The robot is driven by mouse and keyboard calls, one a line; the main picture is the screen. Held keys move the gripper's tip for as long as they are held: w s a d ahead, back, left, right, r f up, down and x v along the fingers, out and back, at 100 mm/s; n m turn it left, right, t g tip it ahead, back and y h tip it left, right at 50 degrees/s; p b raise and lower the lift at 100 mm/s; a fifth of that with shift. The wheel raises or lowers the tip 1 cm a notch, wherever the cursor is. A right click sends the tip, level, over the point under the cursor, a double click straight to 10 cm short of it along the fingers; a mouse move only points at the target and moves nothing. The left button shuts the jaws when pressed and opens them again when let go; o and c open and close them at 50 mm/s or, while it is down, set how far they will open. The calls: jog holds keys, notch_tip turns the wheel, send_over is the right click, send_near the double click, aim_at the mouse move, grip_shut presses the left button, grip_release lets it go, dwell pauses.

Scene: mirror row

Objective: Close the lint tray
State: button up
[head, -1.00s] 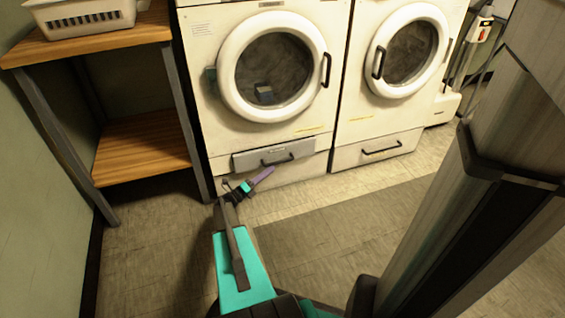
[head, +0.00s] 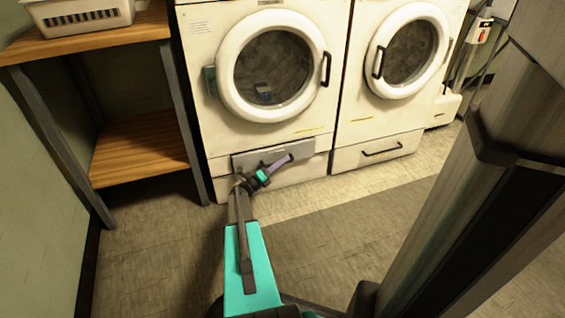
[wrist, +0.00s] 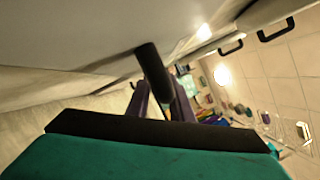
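The lint tray (head: 244,161) is a grey panel low on the front of the left machine. Its front stands a little proud of the machine. Its dark handle (wrist: 152,70) shows in the wrist view, running down from the grey front toward my purple fingers. My gripper (head: 290,157) is at the tray's handle, its fingertips in front of the panel. In the wrist view the two fingers of my gripper (wrist: 163,103) stand apart, with the handle crossing between or in front of them. I cannot tell whether they grip it. My gripper hides most of the handle in the head view.
The left machine (head: 210,60) has a round door, shut. A second machine (head: 347,105) stands to its right with a lower drawer (head: 382,150). A wooden shelf (head: 145,150) with a white basket (head: 85,18) stands at left. The floor (head: 300,225) in front is clear.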

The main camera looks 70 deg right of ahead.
grip_shut()
jog(key=shift+w+d, duration=0.9)
jog(key=shift+d, duration=0.1)
grip_release()
jog(key=p+v, duration=0.3)
jog(key=v, duration=1.1)
jog(key=shift+s+p, duration=0.15)
jog(key=shift+p, duration=0.25)
